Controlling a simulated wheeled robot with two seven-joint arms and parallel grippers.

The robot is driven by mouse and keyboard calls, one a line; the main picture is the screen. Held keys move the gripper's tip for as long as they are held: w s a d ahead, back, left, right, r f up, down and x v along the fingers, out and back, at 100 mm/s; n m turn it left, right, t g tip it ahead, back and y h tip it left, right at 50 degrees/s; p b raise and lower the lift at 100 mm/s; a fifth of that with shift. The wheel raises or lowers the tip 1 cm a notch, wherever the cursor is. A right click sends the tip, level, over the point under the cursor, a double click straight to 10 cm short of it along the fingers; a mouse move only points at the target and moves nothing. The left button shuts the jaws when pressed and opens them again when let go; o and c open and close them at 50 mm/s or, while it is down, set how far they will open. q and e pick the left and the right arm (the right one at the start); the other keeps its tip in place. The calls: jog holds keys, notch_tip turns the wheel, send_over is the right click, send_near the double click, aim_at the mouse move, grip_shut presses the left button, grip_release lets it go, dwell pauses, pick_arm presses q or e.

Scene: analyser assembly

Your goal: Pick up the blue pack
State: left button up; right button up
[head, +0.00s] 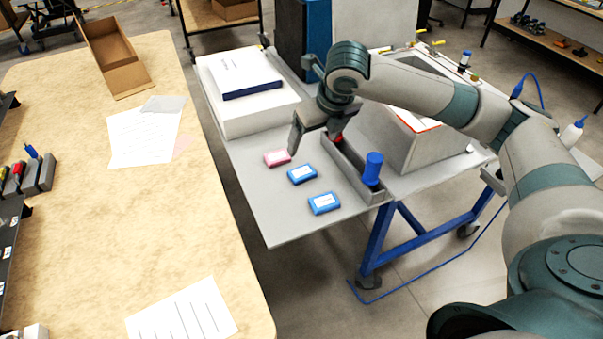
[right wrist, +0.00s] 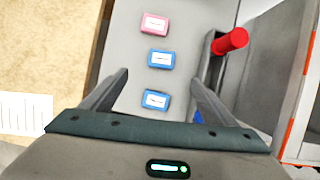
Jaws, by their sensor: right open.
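Two blue packs with white labels lie flat on the grey table. The farther blue pack (head: 301,174) also shows in the right wrist view (right wrist: 160,58). The nearer blue pack (head: 323,203) shows lower there (right wrist: 155,99), in the gap between the fingers. A pink pack (head: 277,158) lies beyond them, at the top of the right wrist view (right wrist: 154,23). My right gripper (head: 315,140) is open and empty above the table, pointing down; its fingers (right wrist: 158,76) flank the packs in the wrist picture without touching them. My left gripper is not in view.
A narrow grey holder (head: 358,172) right of the packs carries a blue-capped tube (head: 373,168) and a red one (right wrist: 232,40). A white box with a book (head: 240,75) stands behind. The grey analyser housing is at right; table room left of the packs is clear.

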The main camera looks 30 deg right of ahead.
jog(key=p, duration=0.2)
send_over(305, 178)
notch_tip(305, 178, down, 10)
jog(key=shift+f, duration=0.2)
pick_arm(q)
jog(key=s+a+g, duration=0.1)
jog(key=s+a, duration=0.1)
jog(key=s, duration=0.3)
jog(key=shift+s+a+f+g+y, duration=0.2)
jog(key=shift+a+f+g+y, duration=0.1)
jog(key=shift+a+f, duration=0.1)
pick_arm(e)
jog(key=shift+f, duration=0.3)
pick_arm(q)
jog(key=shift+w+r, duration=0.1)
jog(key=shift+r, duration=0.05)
